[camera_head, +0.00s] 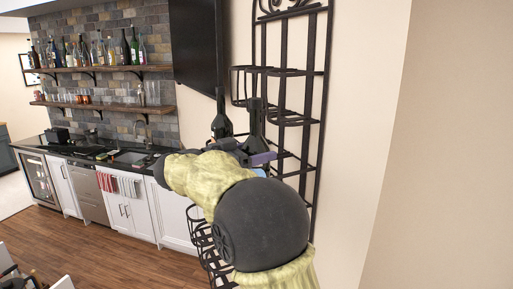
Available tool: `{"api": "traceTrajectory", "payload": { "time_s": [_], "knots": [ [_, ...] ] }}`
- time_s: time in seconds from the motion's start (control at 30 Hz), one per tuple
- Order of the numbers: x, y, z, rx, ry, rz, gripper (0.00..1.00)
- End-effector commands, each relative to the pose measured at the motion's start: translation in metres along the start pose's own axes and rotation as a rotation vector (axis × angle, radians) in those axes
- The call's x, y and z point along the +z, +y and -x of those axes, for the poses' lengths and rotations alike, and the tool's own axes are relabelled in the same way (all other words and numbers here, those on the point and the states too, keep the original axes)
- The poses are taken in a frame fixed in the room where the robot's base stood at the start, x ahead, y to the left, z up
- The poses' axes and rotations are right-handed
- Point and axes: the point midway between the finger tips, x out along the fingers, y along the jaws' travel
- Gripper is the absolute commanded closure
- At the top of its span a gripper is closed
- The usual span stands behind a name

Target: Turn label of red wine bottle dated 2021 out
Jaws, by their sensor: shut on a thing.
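A dark wine bottle (256,116) stands upright at the black metal wall rack (327,110). My gripper (248,149) is at its lower part and is shut on it. A purple patch (262,158) shows low beside the gripper; I cannot tell whether it is a label. A second dark bottle (220,122) stands upright just left of it, with its lower part hidden by my arm. No date or label text can be read on either bottle, and neither bottle's colour of wine can be told.
The rack has several tiers, with empty rings above (275,70) and below the bottles. A black screen (201,45) hangs behind to the left. A counter with a sink (132,157) and bottle shelves (100,70) stand further left. Wooden floor (120,262) is open below.

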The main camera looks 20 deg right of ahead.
Motion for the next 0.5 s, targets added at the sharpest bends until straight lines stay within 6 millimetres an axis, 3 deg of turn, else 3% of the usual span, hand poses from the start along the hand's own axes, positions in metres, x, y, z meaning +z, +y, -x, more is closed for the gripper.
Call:
{"api": "traceTrajectory", "payload": {
  "time_s": [0.5],
  "knots": [
    [-0.0017,-0.0006,0.0012,0.117,-0.001,0.002,0.55]
  ]
}}
